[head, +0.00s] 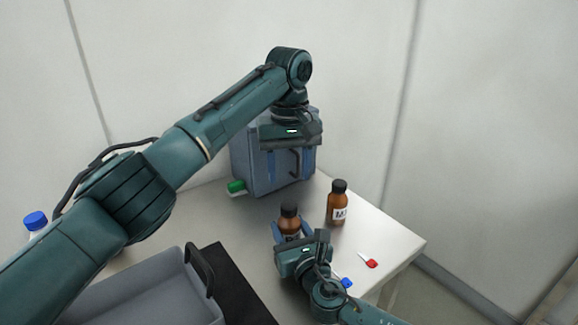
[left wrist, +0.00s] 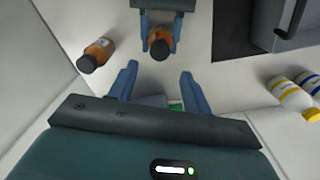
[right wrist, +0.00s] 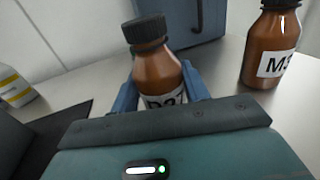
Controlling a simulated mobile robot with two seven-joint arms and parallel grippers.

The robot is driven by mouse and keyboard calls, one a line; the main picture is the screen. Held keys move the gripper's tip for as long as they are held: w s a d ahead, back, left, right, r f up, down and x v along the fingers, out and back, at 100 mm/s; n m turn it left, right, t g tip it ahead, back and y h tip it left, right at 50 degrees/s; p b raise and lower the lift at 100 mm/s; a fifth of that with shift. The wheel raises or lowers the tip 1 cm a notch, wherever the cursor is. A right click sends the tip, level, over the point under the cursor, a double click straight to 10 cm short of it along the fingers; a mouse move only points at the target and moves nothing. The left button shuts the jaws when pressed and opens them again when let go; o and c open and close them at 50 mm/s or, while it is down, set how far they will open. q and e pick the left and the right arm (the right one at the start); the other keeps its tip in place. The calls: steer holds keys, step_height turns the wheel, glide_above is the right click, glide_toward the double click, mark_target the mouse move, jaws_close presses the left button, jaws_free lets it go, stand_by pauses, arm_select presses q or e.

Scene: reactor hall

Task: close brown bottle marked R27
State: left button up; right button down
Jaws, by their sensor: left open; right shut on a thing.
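A brown bottle (head: 291,237) with a black cap (head: 289,210) stands upright near the table's middle. In the right wrist view the bottle (right wrist: 158,75) has a partly hidden label; its first character is unclear. The black cap (right wrist: 147,28) sits on its neck; how tight it is, I cannot tell. My right gripper (head: 291,233) is shut around the bottle's body. My left gripper (head: 293,176) hangs above and behind the bottle, pointing down, open and empty. In the left wrist view its fingers (left wrist: 158,77) are apart, with the held bottle (left wrist: 160,46) beyond them.
Another brown bottle (head: 338,207), with a label starting with M, stands to the right. A grey-blue case (head: 258,170) stands behind, a green-capped item (head: 237,187) beside it. Red (head: 371,263) and blue (head: 347,283) small items lie at front right. A grey tray (head: 140,292) is front left.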

mark_target(289, 205)
arm_select(q)
steer(key=n, duration=0.5)
steer(key=shift+r, duration=0.15)
steer(key=shift+f, duration=4.05)
